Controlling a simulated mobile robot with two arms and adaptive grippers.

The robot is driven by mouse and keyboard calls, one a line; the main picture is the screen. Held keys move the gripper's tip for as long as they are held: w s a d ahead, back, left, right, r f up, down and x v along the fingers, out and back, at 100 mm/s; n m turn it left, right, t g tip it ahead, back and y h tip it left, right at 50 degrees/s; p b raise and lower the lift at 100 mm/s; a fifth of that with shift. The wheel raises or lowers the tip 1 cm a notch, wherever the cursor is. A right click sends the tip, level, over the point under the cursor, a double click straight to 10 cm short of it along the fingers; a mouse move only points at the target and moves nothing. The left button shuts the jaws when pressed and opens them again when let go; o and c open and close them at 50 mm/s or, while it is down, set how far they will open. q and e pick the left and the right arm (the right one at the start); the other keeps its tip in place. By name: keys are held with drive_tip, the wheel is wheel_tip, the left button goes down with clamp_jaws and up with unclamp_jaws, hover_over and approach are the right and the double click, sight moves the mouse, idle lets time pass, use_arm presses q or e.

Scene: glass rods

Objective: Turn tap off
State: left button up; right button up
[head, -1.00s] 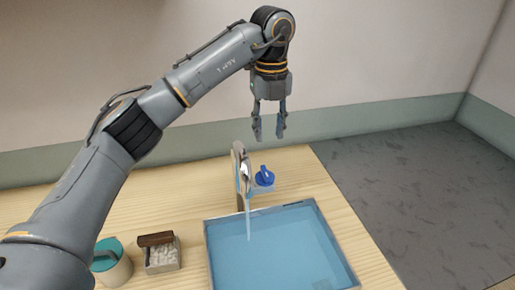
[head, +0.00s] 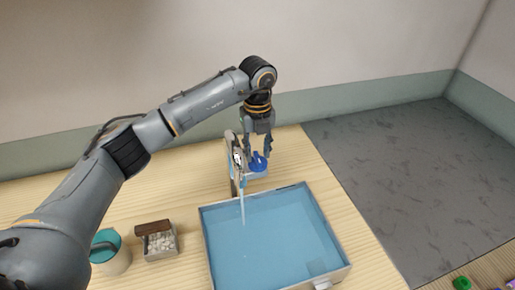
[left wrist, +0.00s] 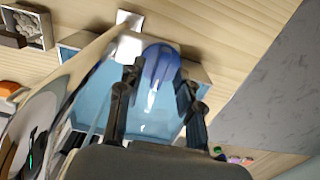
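The tap (head: 236,160) stands behind the sink basin (head: 205,245), and a thin stream of water (head: 243,212) runs from it into the basin. Its blue handle (head: 259,163) sits on the right side of the tap. My left gripper (head: 258,152) points down right at the handle. In the left wrist view the blue handle (left wrist: 160,66) lies between the two spread fingers of the gripper (left wrist: 158,90). I cannot tell whether the fingers touch it. My right gripper is not in view.
A teal-lidded pot (head: 110,252) and a small box of pale pieces (head: 160,242) stand left of the basin. Small coloured objects (head: 461,283) lie at the lower right. The counter right of the tap is clear.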

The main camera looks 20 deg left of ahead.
use_arm(q)
drive_tip(key=shift+s+f, duration=0.1)
drive_tip(key=shift+f, duration=0.5)
clamp_jaws()
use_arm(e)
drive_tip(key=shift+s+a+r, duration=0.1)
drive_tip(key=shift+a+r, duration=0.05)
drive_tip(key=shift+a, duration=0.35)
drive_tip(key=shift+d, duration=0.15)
